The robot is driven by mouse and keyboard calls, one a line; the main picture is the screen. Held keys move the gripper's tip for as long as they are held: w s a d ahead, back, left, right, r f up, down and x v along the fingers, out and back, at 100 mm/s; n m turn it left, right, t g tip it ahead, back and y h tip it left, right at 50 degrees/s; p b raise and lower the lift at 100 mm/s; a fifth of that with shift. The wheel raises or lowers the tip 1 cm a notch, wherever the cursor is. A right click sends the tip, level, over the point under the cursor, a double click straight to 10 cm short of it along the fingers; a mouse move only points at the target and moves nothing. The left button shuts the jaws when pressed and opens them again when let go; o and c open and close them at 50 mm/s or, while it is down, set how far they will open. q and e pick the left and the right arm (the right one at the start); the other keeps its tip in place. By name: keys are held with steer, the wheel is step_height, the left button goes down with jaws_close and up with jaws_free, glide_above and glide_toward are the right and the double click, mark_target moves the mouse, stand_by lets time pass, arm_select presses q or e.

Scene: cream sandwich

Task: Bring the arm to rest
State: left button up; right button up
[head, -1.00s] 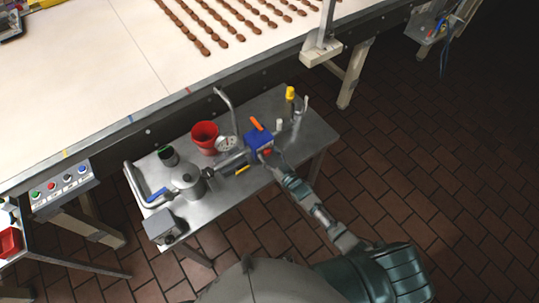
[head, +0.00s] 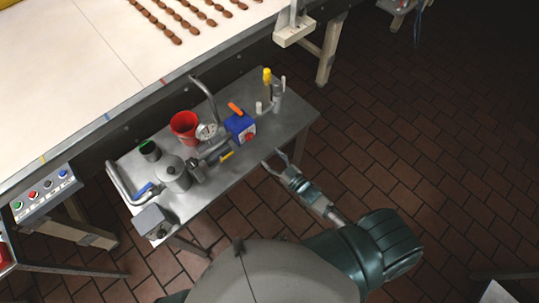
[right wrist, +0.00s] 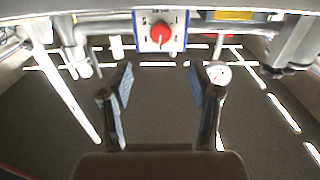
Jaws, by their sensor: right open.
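My right gripper (head: 275,165) is open and empty. In the head view it is at the front edge of the metal table (head: 225,180), apart from the things on it. In the right wrist view its two fingers (right wrist: 160,108) stand wide apart with nothing between them. A blue box with a red knob (head: 240,127) is on the table, up and left of the gripper in the head view. The box also shows beyond the fingertips in the right wrist view (right wrist: 161,31). My left gripper is not in view.
The table holds a red cup (head: 184,126), a round gauge (head: 206,131), a grey canister (head: 173,173) and a yellow-topped post (head: 267,80). A conveyor (head: 90,60) with brown pieces runs behind. Brick floor (head: 400,160) on the right is clear.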

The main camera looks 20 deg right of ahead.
stand_by(0.4)
steer(key=s+d+f+m+g+h, duration=0.15)
steer(key=s+f, duration=0.25)
steer(key=f, duration=0.5)
steer(key=s+d+f+g+h, duration=0.1)
steer(key=s+d+f+g, duration=0.2)
steer(key=f, duration=0.6)
steer(key=s+f+g+h, duration=0.25)
steer(key=s+f, duration=0.25)
steer(key=f, duration=0.3)
steer(key=s+f+g, duration=0.4)
steer(key=s+f, duration=0.4)
steer(key=s, duration=0.6)
steer(key=s+f+g+h, duration=0.1)
steer(key=s+f+g, duration=0.4)
steer(key=s, duration=1)
step_height(320, 180, down, 3)
steer(key=shift+s+a+r, duration=0.15)
steer(key=shift+s+a, duration=0.15)
